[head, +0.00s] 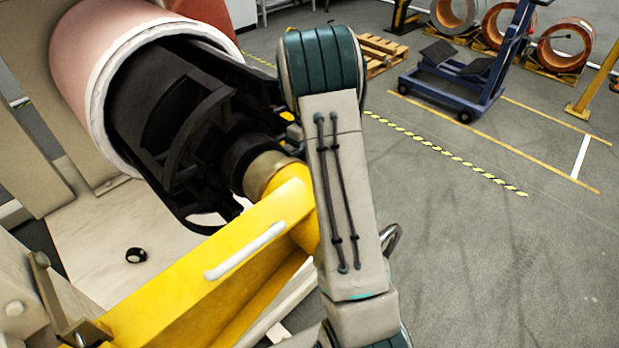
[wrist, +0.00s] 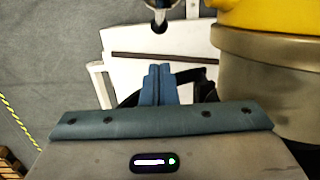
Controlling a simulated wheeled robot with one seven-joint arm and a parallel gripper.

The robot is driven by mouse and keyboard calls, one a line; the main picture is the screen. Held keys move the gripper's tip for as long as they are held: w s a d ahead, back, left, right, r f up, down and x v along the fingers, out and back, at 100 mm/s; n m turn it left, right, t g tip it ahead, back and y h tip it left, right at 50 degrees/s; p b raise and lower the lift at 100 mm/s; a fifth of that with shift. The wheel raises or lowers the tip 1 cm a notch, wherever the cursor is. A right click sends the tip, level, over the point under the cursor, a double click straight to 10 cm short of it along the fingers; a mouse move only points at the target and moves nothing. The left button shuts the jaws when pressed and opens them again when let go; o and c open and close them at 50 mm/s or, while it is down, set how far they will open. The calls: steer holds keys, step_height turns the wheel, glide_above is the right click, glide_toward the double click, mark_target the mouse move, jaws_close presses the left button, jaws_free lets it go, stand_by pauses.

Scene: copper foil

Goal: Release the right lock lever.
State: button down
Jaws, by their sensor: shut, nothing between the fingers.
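My gripper (wrist: 158,85) shows in the wrist view with its two blue fingers together and nothing between them. In the head view my own arm hides it. A curved metal handle (head: 392,238), possibly the right lock lever, shows just right of my arm in the head view; most of it is hidden. In the wrist view a metal piece with a dark end (wrist: 159,18) sits at the top, beyond and apart from my fingertips; I cannot tell whether it is the same part. A flat metal lever (head: 48,300) stands at the lower left of the head view.
The yellow beam (head: 200,280) and its metal collar (head: 268,172) lie left of my arm, by the black core of a copper foil roll (head: 75,75). The collar (wrist: 265,85) is close on the right in the wrist view. Floor at right is clear up to the blue lift (head: 455,80).

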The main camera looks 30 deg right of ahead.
steer(key=shift+d+f, duration=0.15)
steer(key=shift+d+f, duration=0.1)
step_height(320, 180, down, 10)
steer(key=s+p, duration=0.1)
steer(key=p, duration=0.1)
steer(key=shift+s, duration=0.2)
stand_by(0.6)
